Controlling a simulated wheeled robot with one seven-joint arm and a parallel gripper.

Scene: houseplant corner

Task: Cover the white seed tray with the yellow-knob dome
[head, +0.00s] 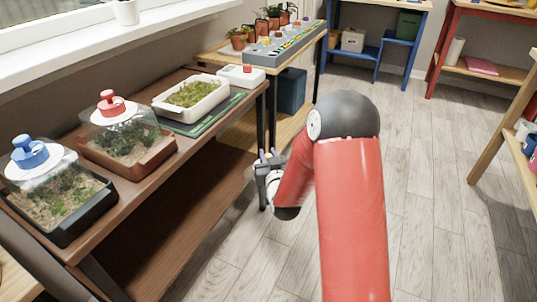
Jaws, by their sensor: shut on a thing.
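The white seed tray (219,94), filled with green seedlings, stands uncovered on the brown bench. My gripper (267,160) is low in front of the bench's right end, apart from the tray and lower than it. It is small in the picture and partly hidden by my own red arm. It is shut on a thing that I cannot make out. I see no yellow knob or yellow-knob dome.
A black tray (88,222) under a blue-knob dome (28,152) and a brown tray (147,165) under a red-knob dome (111,104) stand left. A green mat (205,124) and white device (241,75) adjoin the seed tray.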

